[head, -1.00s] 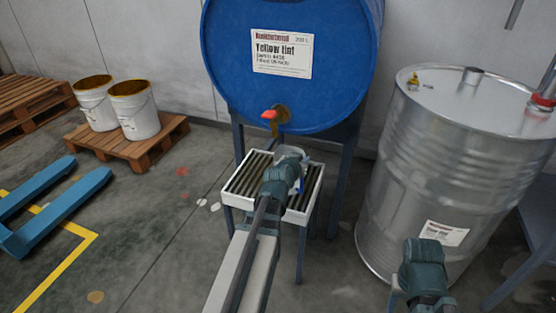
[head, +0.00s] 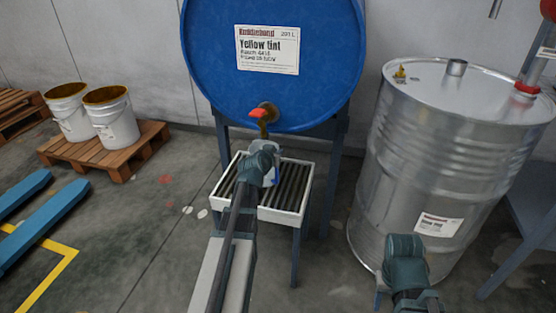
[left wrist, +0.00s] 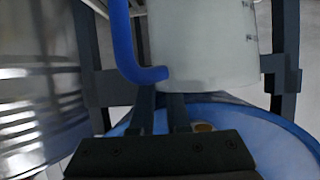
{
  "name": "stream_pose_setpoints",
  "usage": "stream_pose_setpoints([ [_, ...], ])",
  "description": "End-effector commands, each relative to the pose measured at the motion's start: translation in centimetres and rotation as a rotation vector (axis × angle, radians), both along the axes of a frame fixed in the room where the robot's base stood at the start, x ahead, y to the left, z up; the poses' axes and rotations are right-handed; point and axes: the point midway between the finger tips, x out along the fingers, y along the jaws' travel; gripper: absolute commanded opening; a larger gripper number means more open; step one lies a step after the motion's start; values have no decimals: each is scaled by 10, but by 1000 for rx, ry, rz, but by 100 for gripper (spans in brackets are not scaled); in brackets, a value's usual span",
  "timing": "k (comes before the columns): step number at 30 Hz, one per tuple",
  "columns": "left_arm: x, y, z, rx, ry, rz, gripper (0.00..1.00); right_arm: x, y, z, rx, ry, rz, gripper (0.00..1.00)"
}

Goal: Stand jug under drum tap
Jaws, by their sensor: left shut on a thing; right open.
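The blue drum (head: 270,60) labelled Yellow tint lies on its side on a stand. Its brass tap (head: 264,112) with a red handle points down at the front. My left gripper (head: 264,152) is just below the tap in the head view, shut on the jug (head: 269,178), which it largely hides. In the left wrist view the pale cylindrical jug (left wrist: 203,45) and its blue handle (left wrist: 150,74) show at the gripper's two fingers (left wrist: 160,115). I cannot tell whether the jug touches the grate. My right gripper (head: 400,262) is open and empty; its fingertips are mostly hidden.
A white tray with a dark slatted grate (head: 298,216) stands on legs below the tap. A silver drum (head: 430,160) is at the right. At the left are a pallet (head: 115,160) with two white buckets (head: 115,125) and blue forks (head: 30,235).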

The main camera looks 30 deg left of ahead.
Motion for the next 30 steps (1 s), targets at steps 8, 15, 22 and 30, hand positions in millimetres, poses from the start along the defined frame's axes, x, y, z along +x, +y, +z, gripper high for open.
stream_pose_setpoints([
  [8,-2,4,-12,-1,0,1,0,0,0,-12,2,0,3,50],
  [15,-2,4,-12,-1,0,1,35,0,0,-13,2,0,3,50],
  [22,-2,3,-12,-1,0,1,45,0,0,-13,2,0,3,50],
  [30,-6,0,-9,-1,0,0,45,0,0,-9,1,0,2,50],
])
